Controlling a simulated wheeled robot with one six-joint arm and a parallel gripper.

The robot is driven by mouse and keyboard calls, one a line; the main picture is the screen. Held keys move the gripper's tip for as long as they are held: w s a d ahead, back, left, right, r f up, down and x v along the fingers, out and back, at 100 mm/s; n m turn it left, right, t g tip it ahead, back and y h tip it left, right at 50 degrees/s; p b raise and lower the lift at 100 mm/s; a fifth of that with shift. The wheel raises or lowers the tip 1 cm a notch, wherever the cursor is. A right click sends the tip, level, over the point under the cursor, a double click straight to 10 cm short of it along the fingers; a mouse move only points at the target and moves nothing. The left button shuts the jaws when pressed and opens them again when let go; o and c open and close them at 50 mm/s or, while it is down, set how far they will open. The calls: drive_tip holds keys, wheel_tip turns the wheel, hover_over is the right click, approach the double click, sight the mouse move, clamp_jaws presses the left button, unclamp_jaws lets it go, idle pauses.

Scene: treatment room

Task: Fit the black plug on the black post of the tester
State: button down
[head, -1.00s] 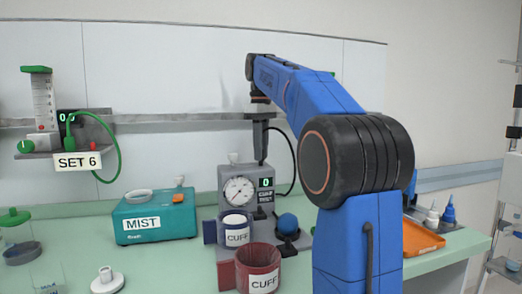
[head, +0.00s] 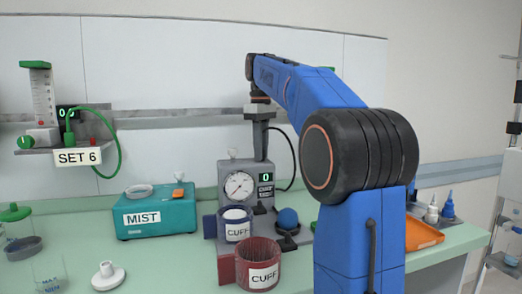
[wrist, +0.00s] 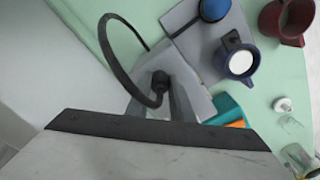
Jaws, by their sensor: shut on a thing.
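The grey tester (head: 226,178) stands on the bench, with a dial, a display reading 0 and a CUFF TEST label. My gripper (head: 261,157) points down over the right part of the tester's top. In the wrist view my gripper (wrist: 160,100) is shut on the black plug (wrist: 160,80), between its two fingers. A black cable (wrist: 112,58) loops from the plug; it also shows right of the gripper in the head view. The black post is hidden under the plug and fingers, so I cannot tell whether plug and post touch.
A blue CUFF cup (head: 236,231) and red CUFF cup (head: 262,262) stand before the tester, with a blue bulb (head: 287,218) to their right. A teal MIST box (head: 155,213) stands left. A wall rail (head: 180,122) runs behind.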

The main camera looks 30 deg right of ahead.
idle(0.4)
drive_tip(key=c, duration=1.5)
unclamp_jaws()
drive_tip(key=shift+r, duration=3.5)
